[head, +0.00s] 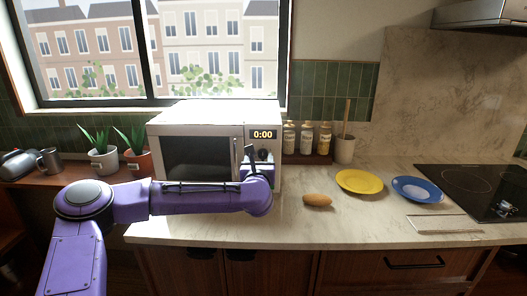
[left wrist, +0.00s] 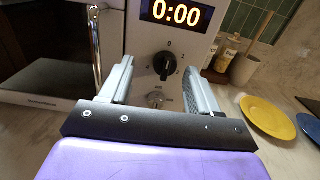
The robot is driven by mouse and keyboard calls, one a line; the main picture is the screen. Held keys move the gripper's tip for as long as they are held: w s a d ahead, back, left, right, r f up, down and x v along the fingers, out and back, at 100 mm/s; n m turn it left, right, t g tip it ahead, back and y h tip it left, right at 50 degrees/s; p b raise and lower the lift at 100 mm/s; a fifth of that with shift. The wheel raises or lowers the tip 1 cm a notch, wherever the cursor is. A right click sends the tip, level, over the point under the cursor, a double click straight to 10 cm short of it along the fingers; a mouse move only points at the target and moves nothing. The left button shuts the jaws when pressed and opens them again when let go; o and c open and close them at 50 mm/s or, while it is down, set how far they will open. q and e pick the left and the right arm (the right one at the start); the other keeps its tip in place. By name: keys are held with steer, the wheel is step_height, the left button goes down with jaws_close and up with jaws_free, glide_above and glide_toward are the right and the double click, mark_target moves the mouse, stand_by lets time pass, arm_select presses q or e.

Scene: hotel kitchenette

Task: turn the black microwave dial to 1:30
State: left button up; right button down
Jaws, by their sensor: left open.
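The white microwave (head: 213,116) stands on the counter under the window. Its display (head: 263,134) reads 0:00, and the same display (left wrist: 177,12) shows at the top of the left wrist view. The black dial (left wrist: 165,65) sits below the display, with numbers around it, and its pointer looks turned near the 0 at the top. A smaller metallic knob (left wrist: 156,99) is below it. My left gripper (left wrist: 158,80) is open in front of the panel, its fingers on either side of the dial with gaps; contact is not visible. In the head view my left gripper (head: 262,165) partly hides the panel.
A yellow plate (head: 359,181), a blue plate (head: 418,189) and a brown oval item (head: 317,200) lie on the counter to the right. Several bottles (head: 307,137) and a utensil crock (head: 344,150) stand behind. Potted plants (head: 103,160) are left of the microwave.

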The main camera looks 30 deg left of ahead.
mark_target(263, 156)
arm_select(q)
steer(key=w, duration=0.1)
steer(key=w+a, duration=0.1)
steer(key=w, duration=0.1)
steer(key=w+f, duration=0.1)
steer(key=shift+w+a+f+p, duration=0.1)
steer(key=shift+w+a+p, duration=0.1)
steer(key=shift+p, duration=0.1)
steer(key=shift+w, duration=0.2)
steer(key=shift+s+d, duration=0.1)
steer(key=shift+s, duration=0.1)
steer(key=shift+s+r, duration=0.2)
steer(key=shift+r, duration=0.05)
steer(key=shift+c, duration=0.6)
steer(key=shift+f, duration=0.1)
steer(key=c, duration=0.9)
arm_select(e)
steer(key=shift+w+r, duration=0.25)
steer(key=shift+r, duration=0.2)
